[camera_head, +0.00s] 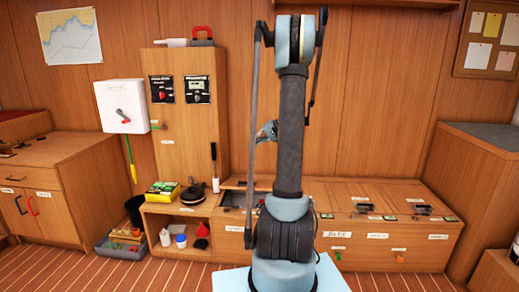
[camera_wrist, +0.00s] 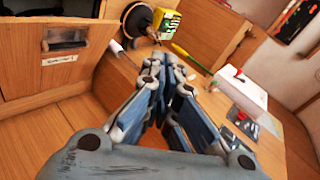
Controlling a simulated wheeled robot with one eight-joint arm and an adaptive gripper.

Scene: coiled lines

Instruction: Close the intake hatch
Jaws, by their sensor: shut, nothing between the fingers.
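My gripper (camera_head: 267,131) shows in the head view, partly behind my arm, raised above the long wooden bench. In the wrist view its fingertips (camera_wrist: 158,68) are together and empty. The bench top has several lids with labels too small to read, so I cannot tell for certain which is the intake hatch. At its left end a dark opening (camera_head: 238,199) shows, partly hidden by my arm. In the wrist view a wooden panel (camera_wrist: 65,62) with a recessed dark handle and a label is at upper left, apart from the fingers.
A tall cabinet (camera_head: 182,112) with two dark panels stands left of my arm. A low shelf (camera_head: 178,209) holds a coiled dark line (camera_head: 193,193) and a yellow-green box (camera_head: 162,191). A crate (camera_head: 122,244) and a dark bucket (camera_head: 135,210) stand on the floor. A white wall box (camera_head: 121,100) hangs at left.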

